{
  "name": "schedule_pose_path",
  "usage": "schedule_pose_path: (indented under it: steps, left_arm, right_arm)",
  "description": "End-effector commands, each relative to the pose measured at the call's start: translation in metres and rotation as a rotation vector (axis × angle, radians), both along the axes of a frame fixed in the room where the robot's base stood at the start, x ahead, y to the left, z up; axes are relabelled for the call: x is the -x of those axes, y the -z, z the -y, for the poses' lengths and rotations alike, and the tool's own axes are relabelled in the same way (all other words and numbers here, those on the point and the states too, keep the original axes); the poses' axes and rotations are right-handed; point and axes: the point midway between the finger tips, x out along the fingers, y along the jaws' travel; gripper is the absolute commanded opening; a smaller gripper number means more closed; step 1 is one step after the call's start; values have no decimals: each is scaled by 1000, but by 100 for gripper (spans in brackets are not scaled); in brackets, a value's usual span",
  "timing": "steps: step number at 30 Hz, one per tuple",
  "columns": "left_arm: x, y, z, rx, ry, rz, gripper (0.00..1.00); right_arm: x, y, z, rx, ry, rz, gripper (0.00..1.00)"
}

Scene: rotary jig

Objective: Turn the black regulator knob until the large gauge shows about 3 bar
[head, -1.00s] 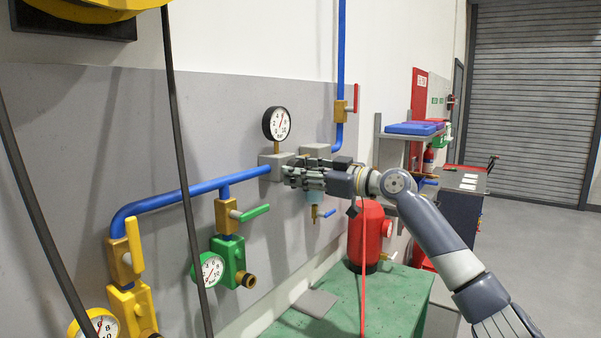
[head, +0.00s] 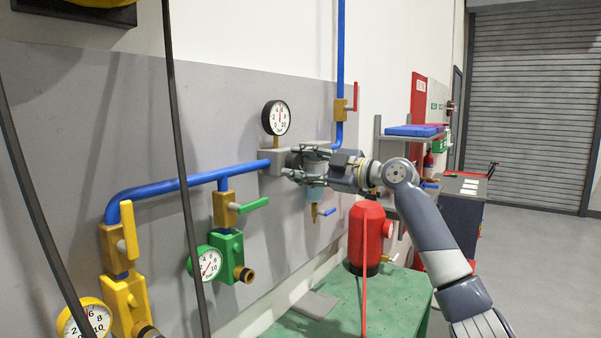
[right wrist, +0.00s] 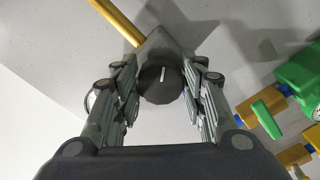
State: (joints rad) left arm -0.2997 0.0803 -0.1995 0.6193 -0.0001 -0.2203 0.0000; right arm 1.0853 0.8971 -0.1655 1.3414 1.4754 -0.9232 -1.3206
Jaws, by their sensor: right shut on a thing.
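The large gauge (head: 277,117) is a white dial in a black rim above the grey regulator block (head: 272,160). Its needle points roughly upward, but the exact reading is too small to tell. The black regulator knob (right wrist: 160,85) shows in the right wrist view with a white mark standing nearly upright. My right gripper (right wrist: 160,98) is shut on the knob, with a finger on each side. In the head view the same gripper (head: 288,164) covers the knob. My left gripper is not in view.
A blue pipe (head: 170,187) runs left to a green valve unit (head: 229,255) and a yellow one (head: 127,300). A filter bowl (head: 315,194) hangs close beside my right gripper. A red tank (head: 366,235) stands at the back of the green table (head: 350,305).

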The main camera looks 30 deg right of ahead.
Motion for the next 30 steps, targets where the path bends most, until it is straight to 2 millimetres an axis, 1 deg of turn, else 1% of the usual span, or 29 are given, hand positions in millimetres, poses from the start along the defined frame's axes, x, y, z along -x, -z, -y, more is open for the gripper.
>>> schedule_pose_path:
  steps: [1,12,24,30]
  left_arm:
    - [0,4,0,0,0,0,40]
    - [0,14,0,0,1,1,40]
    - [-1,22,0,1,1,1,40]
    - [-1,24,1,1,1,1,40]
  right_arm:
    - [0,1,-1,38,-1,18,15]
    - [0,0,0,363,-2,151,15]
    - [0,-1,0,709,-2,292,15]
    - [-1,-1,0,853,-3,350,15]
